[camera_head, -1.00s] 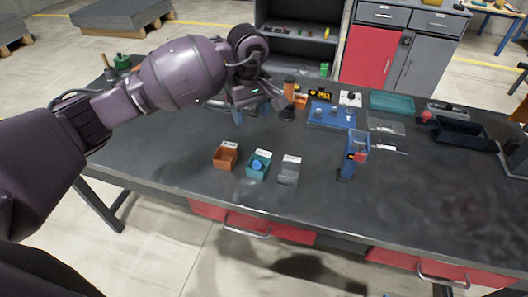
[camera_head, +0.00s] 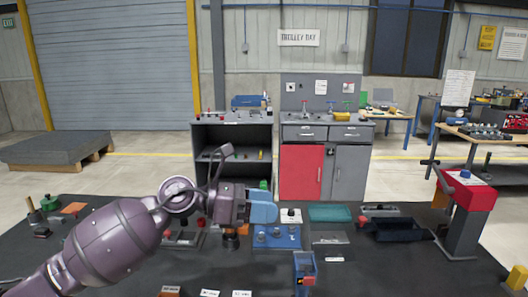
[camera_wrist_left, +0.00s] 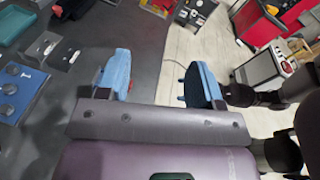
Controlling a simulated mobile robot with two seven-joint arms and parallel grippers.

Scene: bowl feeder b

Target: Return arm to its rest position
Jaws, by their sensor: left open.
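My left arm is purple and reaches in from the lower left of the head view. Its gripper (camera_head: 262,208) has blue finger pads and is held above the dark workbench (camera_head: 390,270), pointing right. In the left wrist view the left gripper (camera_wrist_left: 160,80) has its two blue fingers wide apart with nothing between them.
A blue upright fixture (camera_head: 304,268) is nearer. A red-topped stand (camera_head: 468,190) is at the right.

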